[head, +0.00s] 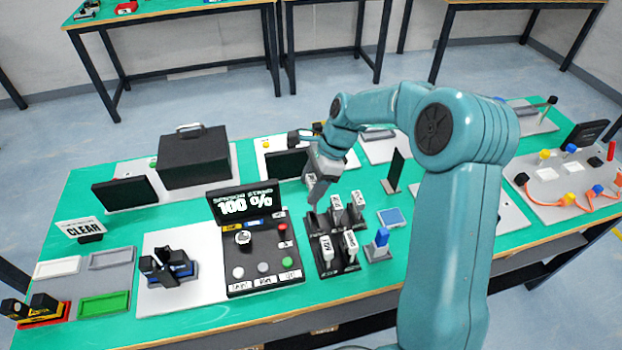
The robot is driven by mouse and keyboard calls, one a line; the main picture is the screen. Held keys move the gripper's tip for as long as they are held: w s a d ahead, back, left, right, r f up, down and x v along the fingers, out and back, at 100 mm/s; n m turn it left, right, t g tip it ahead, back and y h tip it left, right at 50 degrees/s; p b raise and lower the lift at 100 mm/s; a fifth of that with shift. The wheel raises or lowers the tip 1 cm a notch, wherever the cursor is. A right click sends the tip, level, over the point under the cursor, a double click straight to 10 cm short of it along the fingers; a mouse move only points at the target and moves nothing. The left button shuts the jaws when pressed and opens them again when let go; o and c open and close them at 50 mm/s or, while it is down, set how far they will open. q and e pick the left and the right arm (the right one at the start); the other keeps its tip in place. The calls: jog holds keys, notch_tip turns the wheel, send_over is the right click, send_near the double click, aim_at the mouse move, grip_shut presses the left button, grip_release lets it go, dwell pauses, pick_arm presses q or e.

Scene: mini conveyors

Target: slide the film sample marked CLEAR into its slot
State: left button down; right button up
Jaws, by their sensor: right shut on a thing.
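My right gripper (316,192) reaches in from the right and points down over the back left of the black rack (330,270). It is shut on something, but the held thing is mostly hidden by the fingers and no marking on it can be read. Several pale, labelled film samples stand upright in the rack, among them one at the front left (326,247) and one at the front right (351,243). Their labels are too small to read surely. A dark, bare part of the rack lies just below my fingertips. My left gripper is not in view.
A white sign (80,229) reading CLEAR stands at the far left of the green table. A black console (262,278) showing 100 % stands left of the rack. A blue block (382,238) and a thin dark upright panel (397,168) stand to its right.

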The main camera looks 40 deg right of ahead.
jog(key=shift+s+d+f, duration=0.2)
jog(key=shift+d+f, duration=0.05)
jog(key=shift+f, duration=0.1)
jog(key=shift+a, duration=0.15)
jog(key=shift+w, duration=0.1)
jog(key=shift+r+p, duration=0.1)
jog(key=shift+p, duration=0.2)
jog(key=shift+f+b, duration=0.55)
jog(key=shift+f, duration=0.2)
notch_tip(320, 180, down, 4)
jog(key=shift+r+b, duration=0.2)
jog(key=shift+b, duration=0.85)
jog(key=shift+r+p, duration=0.1)
jog(key=shift+p, duration=0.25)
